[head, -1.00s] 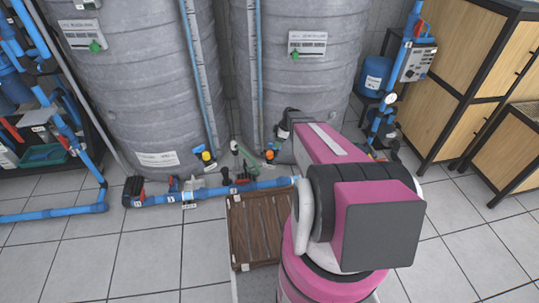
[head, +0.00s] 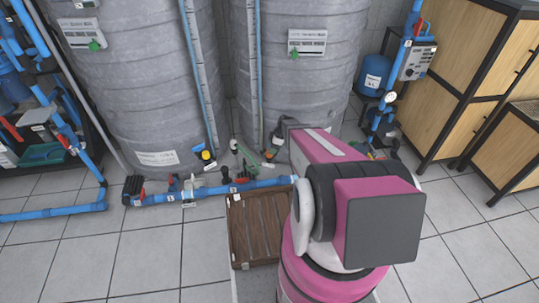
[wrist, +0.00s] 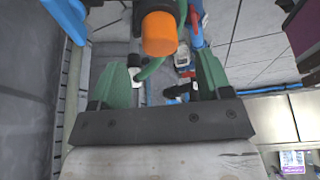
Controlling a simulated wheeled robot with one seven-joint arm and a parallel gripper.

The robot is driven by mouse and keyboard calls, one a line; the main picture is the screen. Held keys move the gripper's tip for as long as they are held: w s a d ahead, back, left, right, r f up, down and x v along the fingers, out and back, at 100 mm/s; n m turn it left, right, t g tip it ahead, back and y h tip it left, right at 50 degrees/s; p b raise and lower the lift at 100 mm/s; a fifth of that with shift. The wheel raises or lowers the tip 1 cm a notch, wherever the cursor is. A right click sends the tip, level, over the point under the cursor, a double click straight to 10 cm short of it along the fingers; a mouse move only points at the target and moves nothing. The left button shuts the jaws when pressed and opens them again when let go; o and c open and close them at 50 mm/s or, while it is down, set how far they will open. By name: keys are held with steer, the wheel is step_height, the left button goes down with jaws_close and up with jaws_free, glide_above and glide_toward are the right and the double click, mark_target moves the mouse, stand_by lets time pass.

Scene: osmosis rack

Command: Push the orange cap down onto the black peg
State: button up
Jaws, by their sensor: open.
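The orange cap (wrist: 159,34) shows large at the top middle of the wrist view. It lies beyond my gripper (wrist: 163,68), roughly in line with the gap between the fingers. My gripper is open, its two green fingers wide apart with nothing held between them. A dark part sits right beside and behind the cap; I cannot tell whether it is the black peg or how the cap sits on it. In the head view the orange cap (head: 268,155) is a small spot at the right tank's foot, just below my arm's end. My fingers cannot be made out there.
Two grey ribbed tanks (head: 145,90) stand behind, with a blue pipe (head: 225,190) and valves along their feet. A yellow cap (head: 205,155) is to the left. A brown wooden crate (head: 254,230) lies in front. Wooden cabinets (head: 460,90) stand at right.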

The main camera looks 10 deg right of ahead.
steer(key=x, duration=0.4)
steer(key=shift+d+f, duration=0.1)
steer(key=shift+f, duration=0.35)
steer(key=c, duration=1)
